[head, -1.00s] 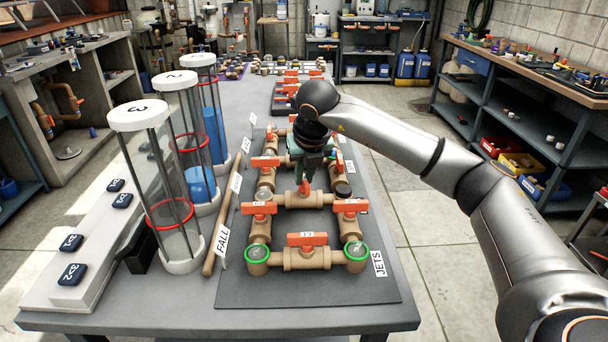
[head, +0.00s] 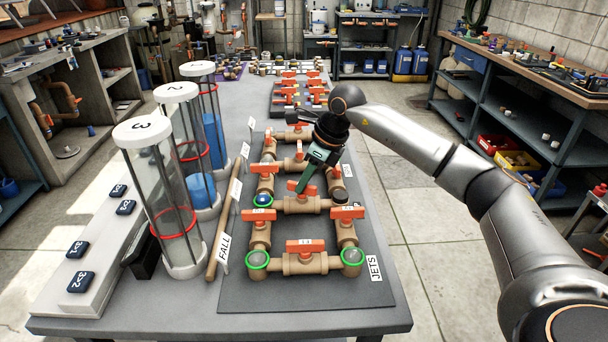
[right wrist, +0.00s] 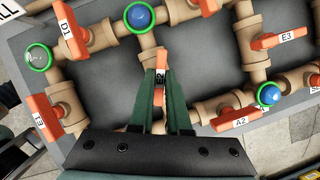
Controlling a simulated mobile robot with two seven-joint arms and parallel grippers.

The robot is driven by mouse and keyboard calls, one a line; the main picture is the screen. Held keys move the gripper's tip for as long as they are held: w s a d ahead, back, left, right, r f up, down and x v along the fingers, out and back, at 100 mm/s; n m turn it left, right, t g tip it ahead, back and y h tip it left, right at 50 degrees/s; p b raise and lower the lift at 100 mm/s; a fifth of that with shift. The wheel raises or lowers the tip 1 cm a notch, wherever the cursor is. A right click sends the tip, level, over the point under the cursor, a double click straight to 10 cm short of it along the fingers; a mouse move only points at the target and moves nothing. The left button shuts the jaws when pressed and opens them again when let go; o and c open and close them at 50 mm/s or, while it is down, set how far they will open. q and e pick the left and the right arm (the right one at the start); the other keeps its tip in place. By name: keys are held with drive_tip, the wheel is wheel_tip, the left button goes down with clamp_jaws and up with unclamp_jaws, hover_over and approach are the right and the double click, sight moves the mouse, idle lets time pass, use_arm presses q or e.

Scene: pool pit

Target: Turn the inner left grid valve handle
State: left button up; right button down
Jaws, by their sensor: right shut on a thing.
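The brown pipe grid (head: 285,205) with orange valve handles lies on a dark mat on the table. My right gripper (head: 303,189) reaches down onto the grid's middle crossbar, tilted in the head view. In the right wrist view its green fingers (right wrist: 162,100) are shut on an orange valve handle (right wrist: 162,60) with a white label, partly hidden between them. The same handle (head: 309,190) shows partly at the fingertips in the head view. A blue-filled round port (head: 262,200) sits at the crossbar's left end. My left gripper is not in view.
Neighbouring orange handles, such as D1 (right wrist: 74,24) and A2 (right wrist: 240,119), stand close to the gripper. Clear cylinders (head: 165,200) stand left of the grid, beyond a wooden rod (head: 226,215). The table's front strip (head: 150,323) is clear.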

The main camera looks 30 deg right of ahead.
drive_tip(key=shift+r+n+g+y+p, duration=0.15)
drive_tip(key=shift+n+g+y+p, duration=0.35)
drive_tip(key=shift+n, duration=0.7)
drive_tip(key=shift+w+d+n+p, duration=0.1)
drive_tip(key=shift+n+p, duration=0.3)
drive_tip(key=shift+n, duration=0.4)
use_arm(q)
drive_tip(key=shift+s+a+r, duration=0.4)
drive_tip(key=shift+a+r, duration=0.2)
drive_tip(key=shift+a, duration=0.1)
use_arm(e)
drive_tip(key=shift+n, duration=0.3)
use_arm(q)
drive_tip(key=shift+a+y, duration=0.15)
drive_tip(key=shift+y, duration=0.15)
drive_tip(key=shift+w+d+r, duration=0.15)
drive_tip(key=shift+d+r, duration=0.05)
use_arm(e)
drive_tip(key=c, duration=0.9)
unclamp_jaws()
